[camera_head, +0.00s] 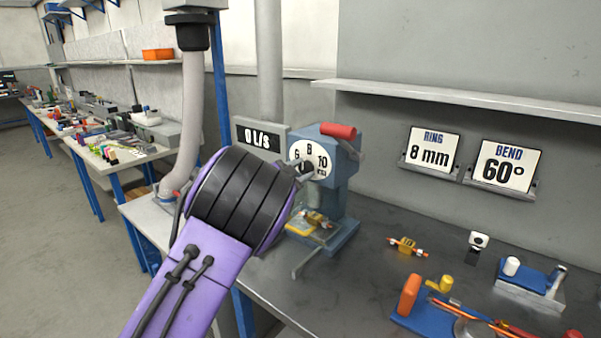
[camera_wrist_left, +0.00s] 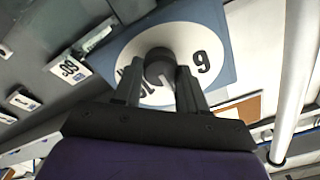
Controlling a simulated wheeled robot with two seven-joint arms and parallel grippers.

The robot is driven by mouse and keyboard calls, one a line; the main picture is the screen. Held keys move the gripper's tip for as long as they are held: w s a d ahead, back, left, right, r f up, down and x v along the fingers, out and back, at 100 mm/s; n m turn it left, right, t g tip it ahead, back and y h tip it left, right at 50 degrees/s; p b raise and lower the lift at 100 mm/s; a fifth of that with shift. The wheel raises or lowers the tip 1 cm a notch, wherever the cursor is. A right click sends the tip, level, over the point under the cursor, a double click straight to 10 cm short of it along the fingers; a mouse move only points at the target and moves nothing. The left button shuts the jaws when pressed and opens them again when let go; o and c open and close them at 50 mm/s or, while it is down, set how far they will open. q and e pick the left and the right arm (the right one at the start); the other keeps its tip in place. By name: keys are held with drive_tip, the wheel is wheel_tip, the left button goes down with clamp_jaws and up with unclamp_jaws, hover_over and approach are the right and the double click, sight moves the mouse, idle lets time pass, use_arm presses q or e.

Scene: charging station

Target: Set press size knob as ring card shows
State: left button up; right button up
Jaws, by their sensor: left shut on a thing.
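The blue press (camera_head: 345,180) stands on the bench with a red-topped handle. Its white dial (camera_head: 322,150) shows 6, 8 and 10. The ring card (camera_head: 432,147) reads 8 mm. My left gripper (camera_head: 304,170) is at the dial, with its fingers closed on both sides of the dark round size knob (camera_wrist_left: 158,66) in the left wrist view. The 6 shows beside the fingers there and the 10 is partly covered. I cannot tell which number the knob points to. My right gripper is not in view.
A bend card (camera_head: 502,168) reads 60°. A grey display (camera_head: 262,138) reads 0 L/s behind the press. A brass fitting (camera_head: 407,245), a blue bending tool (camera_head: 425,312) and a small clamp block (camera_head: 530,283) lie on the bench to the right. A shelf (camera_head: 460,96) runs above the cards.

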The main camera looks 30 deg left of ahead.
use_arm(q)
drive_tip(key=o, duration=1.1)
drive_tip(key=shift+c, duration=0.2)
drive_tip(key=s+a+b, duration=0.1)
drive_tip(key=s+b, duration=0.1)
drive_tip(key=s, duration=0.8)
drive_tip(key=shift+s+b, duration=0.25)
drive_tip(key=shift+b, duration=0.05)
